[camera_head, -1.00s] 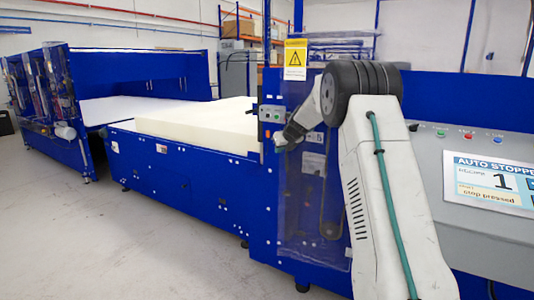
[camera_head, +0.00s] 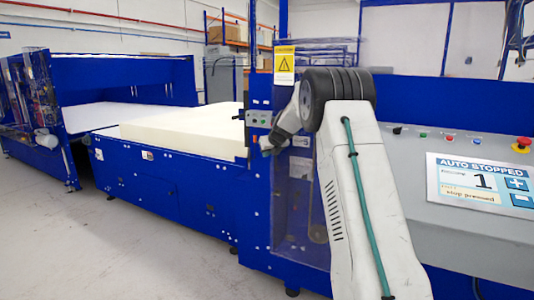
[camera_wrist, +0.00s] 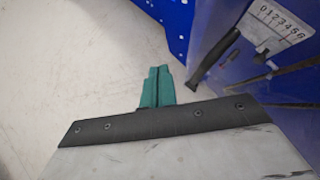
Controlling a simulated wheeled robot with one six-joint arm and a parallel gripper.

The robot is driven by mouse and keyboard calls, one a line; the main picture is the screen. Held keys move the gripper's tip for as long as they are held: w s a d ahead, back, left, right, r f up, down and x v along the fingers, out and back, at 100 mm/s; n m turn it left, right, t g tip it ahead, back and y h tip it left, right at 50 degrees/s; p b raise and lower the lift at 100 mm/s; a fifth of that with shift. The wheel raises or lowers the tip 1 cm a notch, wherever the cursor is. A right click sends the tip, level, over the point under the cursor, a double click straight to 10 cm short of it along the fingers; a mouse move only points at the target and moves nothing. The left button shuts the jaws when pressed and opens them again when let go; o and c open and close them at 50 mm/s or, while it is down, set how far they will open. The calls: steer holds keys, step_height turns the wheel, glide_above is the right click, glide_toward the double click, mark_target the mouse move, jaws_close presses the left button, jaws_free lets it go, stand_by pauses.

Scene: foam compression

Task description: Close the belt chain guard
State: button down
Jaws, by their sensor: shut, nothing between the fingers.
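The belt chain guard (camera_head: 287,222) is a clear panel on the front of the blue machine, left of my arm in the head view. A dark vertical belt or chain part shows through it. My arm hides its right part, and I cannot tell if it is fully shut. In the wrist view, a black bar-shaped handle (camera_wrist: 212,69) stands beside a white number label (camera_wrist: 277,26). My gripper (camera_wrist: 158,72) has teal fingers, shut and empty, left of the handle and apart from it. In the head view the wrist end is in front of the guard's upper part.
A yellow warning sign (camera_head: 284,64) and a small button box (camera_head: 259,118) are near the guard's top. A grey console (camera_head: 455,155) with a screen reading AUTO STOPPED stands right. A white foam block (camera_head: 185,128) lies left. Open floor (camera_head: 130,240) fills the front left.

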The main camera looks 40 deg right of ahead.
steer(key=s+a+r, duration=0.5)
steer(key=a+r, duration=0.2)
steer(key=a, duration=0.1)
